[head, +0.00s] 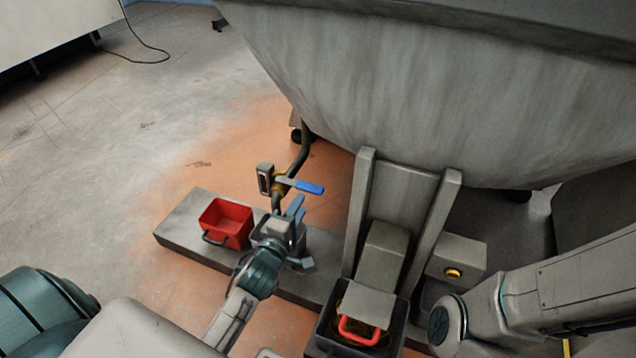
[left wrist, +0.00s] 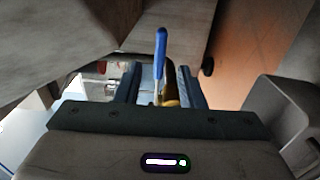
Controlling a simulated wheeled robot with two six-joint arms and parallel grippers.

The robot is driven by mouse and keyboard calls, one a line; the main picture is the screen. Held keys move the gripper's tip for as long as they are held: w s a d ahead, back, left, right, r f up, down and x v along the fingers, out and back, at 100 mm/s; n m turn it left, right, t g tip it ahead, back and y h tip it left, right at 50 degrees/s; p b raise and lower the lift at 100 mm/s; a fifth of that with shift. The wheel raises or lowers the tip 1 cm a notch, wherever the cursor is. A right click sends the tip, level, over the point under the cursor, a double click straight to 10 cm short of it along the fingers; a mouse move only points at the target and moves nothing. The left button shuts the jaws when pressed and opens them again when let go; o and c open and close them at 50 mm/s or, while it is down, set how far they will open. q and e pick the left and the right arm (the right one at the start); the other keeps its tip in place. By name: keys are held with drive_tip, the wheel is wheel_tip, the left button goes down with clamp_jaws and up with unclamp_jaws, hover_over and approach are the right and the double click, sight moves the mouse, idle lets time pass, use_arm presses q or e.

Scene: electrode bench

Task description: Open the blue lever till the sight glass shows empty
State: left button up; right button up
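The blue lever (head: 308,187) sits on a brass valve on the dark drain pipe (head: 305,150) below the big grey tank. It points right in the head view. A small grey box with a dark window, apparently the sight glass (head: 264,179), is just left of the valve; its level is too small to read. My left gripper (head: 296,207) is open just below the lever. In the left wrist view the lever (left wrist: 161,50) stands upright between the spread fingers (left wrist: 159,85), touching neither as far as I can see. My right gripper is not visible; only my right arm shows.
A red bin (head: 227,222) stands on the grey plinth (head: 178,235) left of my left gripper. A box with a yellow button (head: 453,273) is right. Open floor lies left.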

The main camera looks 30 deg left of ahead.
sight(309, 191)
use_arm(q)
drive_tip(key=w, duration=0.3)
drive_tip(key=w+b, duration=0.1)
drive_tip(key=w, duration=0.5)
drive_tip(key=shift+w+a+b, duration=0.3)
drive_tip(key=shift+b, duration=0.05)
clamp_jaws()
